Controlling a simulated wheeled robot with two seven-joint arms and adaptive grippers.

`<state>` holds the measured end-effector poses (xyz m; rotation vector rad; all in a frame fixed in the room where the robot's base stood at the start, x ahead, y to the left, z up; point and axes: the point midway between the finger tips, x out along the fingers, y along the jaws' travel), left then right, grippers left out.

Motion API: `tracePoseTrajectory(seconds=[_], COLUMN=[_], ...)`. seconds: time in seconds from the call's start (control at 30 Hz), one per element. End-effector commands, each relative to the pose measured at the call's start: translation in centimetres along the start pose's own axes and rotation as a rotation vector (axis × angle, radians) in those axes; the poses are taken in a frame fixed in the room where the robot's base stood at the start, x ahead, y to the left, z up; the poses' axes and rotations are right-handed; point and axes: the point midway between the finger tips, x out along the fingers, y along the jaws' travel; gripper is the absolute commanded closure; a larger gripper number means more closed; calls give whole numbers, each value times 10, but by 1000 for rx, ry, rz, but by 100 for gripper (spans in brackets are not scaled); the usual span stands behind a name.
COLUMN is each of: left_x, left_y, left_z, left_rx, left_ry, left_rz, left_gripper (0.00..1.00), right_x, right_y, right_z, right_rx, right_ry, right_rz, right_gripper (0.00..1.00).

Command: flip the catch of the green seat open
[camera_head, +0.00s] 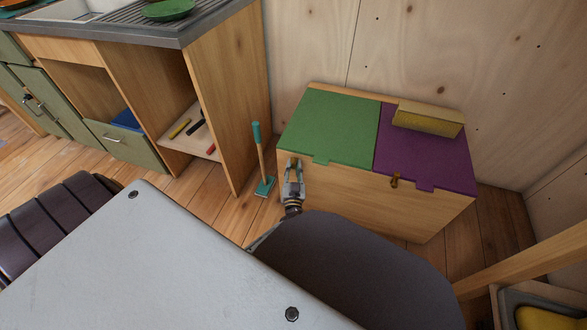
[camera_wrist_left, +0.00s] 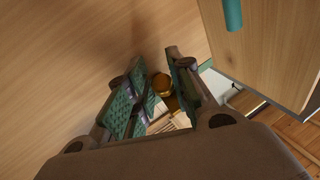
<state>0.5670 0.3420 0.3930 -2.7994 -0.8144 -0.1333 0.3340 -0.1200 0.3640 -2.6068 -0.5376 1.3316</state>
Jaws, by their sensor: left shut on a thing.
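The green seat (camera_head: 328,128) is the left lid of a wooden bench box against the wall, and it lies flat and closed. My left gripper (camera_head: 293,166) is at the box's front face, just below the green lid's front edge. In the left wrist view, the brass catch (camera_wrist_left: 161,84) shows between the green-padded fingers of the left gripper (camera_wrist_left: 158,78), which is shut on it. In the head view the gripper hides this catch. Whether it is flipped cannot be told. My right gripper is not in view.
The purple seat (camera_head: 425,160) beside it has its own brass catch (camera_head: 394,180) and a yellow block (camera_head: 428,118) on top. A teal-ended brush (camera_head: 261,160) stands between the box and the kitchen counter (camera_head: 215,22). A wooden frame is at lower right.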

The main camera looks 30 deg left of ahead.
Motion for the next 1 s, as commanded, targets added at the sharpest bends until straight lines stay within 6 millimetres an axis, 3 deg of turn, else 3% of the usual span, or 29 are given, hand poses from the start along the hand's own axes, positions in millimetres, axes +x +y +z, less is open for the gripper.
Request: tracePoseTrajectory(seconds=[0.03, 0.17, 0.67, 1.0], left_x=[2, 2, -4, -35], left_y=[-4, -4, -1, -2], left_z=[0, 0, 0, 1], left_rx=[1, 1, -1, -1], left_ry=[1, 1, -1, -3], left_rz=[-9, -8, -2, -3], left_gripper=[77, 60, 60, 60], right_x=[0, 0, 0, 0], right_y=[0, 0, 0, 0], right_z=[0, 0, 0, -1], right_rx=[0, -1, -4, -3], right_ry=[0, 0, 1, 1], right_rz=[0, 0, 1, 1], right_gripper=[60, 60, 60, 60])
